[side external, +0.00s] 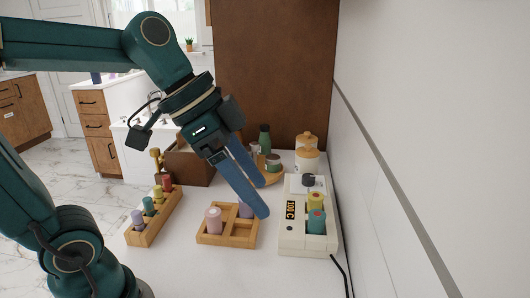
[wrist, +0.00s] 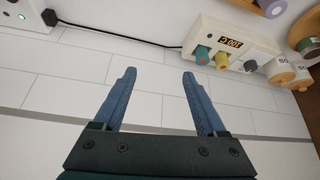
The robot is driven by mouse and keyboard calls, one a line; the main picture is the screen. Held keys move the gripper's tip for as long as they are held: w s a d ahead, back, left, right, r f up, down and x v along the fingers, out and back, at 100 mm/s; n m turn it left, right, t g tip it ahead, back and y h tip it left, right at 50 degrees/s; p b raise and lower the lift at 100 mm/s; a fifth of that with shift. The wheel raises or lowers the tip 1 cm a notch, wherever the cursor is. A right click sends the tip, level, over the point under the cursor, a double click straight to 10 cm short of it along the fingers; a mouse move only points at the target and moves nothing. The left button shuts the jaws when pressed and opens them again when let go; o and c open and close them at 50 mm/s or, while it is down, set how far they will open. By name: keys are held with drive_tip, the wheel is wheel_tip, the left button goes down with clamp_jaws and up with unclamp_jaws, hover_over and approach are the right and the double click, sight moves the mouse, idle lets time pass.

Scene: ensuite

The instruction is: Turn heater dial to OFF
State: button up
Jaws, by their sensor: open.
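The heater (side external: 292,240) is a cream box on the counter near the right wall, with a dark display that seems to read 100 C. A dark round dial (side external: 308,180) sits at its far end; it also shows in the wrist view (wrist: 250,66). The dial's pointer and marks are too small to read. A yellow-topped vial (side external: 316,201) and a teal vial with a red mark (side external: 316,221) stand in the heater. My gripper (side external: 264,198) is open and empty, left of the heater in the side view. In the wrist view, the heater lies beyond the fingertips (wrist: 159,75), up and right.
A wooden tray (side external: 226,240) with pink and purple vials lies left of the heater. A wooden rack (side external: 152,228) of several vials stands farther left. Lidded jars (side external: 307,158) stand behind the heater. A black cable (side external: 342,270) runs from its near end.

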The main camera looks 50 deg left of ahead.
drive_tip(key=w+r+m+h, duration=0.2)
drive_tip(key=w+m+h, duration=0.1)
drive_tip(key=w, duration=0.8)
drive_tip(key=m+t+h, duration=0.1)
drive_tip(key=t+h, duration=0.2)
hover_over(303, 176)
drive_tip(key=s+d, duration=0.4)
wheel_tip(303, 176, down, 7)
drive_tip(key=shift+n+t, duration=0.7)
drive_tip(key=shift+n, duration=0.2)
drive_tip(key=a+f, duration=0.2)
drive_tip(key=f, duration=0.1)
drive_tip(key=a+f, duration=0.3)
drive_tip(key=w+a+f, duration=0.1)
drive_tip(key=a+f, duration=0.1)
drive_tip(key=f, duration=0.1)
drive_tip(key=shift+a+f, duration=0.15)
drive_tip(key=shift+f, duration=0.25)
drive_tip(key=shift+x, duration=2.45)
drive_tip(key=shift+r, duration=0.1)
